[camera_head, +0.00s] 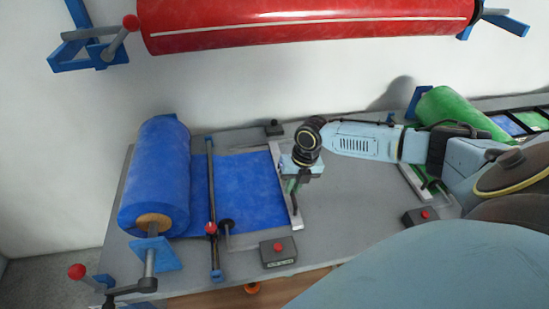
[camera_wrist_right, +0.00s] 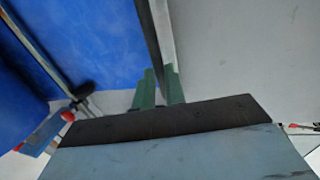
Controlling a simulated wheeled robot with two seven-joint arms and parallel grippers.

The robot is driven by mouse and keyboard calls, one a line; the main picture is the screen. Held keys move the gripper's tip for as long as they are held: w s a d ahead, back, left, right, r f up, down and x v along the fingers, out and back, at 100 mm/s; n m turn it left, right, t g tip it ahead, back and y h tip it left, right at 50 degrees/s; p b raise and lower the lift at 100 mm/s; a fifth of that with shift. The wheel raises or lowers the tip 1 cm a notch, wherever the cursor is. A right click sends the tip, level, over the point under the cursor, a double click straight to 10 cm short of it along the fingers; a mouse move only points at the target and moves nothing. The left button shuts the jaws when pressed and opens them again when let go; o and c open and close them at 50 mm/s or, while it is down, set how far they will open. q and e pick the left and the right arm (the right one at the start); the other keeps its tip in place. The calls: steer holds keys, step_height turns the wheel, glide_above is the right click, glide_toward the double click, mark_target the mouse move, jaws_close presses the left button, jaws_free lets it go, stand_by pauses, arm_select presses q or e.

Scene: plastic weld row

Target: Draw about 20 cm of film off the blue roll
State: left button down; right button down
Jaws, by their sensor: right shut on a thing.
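The blue roll (camera_head: 162,175) sits on a stand at the left end of the table, its wooden core facing the near side. Blue film (camera_head: 245,185) runs flat from it to the right, under a dark crossbar (camera_head: 211,195), up to a pale metal pull bar (camera_head: 279,172). The film also fills the upper left of the wrist view (camera_wrist_right: 85,45). My right gripper (camera_head: 292,184) is at the pull bar, shut on its dark handle (camera_head: 295,205). In the wrist view the green fingers of my right gripper (camera_wrist_right: 161,88) flank the dark handle (camera_wrist_right: 150,40). My left gripper is not in view.
A button box (camera_head: 278,252) stands at the table's near edge, another (camera_head: 420,216) further right. The grey table (camera_head: 345,195) is clear right of the pull bar. A green roll (camera_head: 460,110) lies at the back right. A red roll (camera_head: 300,22) hangs on the wall.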

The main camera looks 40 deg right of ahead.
steer(key=shift+s+d, duration=0.25)
steer(key=shift+d, duration=0.3)
steer(key=shift+s+d, duration=0.2)
steer(key=shift+d, duration=0.3)
steer(key=c, duration=1.5)
jaws_free()
steer(key=shift+o, duration=0.2)
step_height(320, 180, up, 13)
steer(key=s+d, duration=0.1)
steer(key=d, duration=0.1)
steer(key=shift+s, duration=0.1)
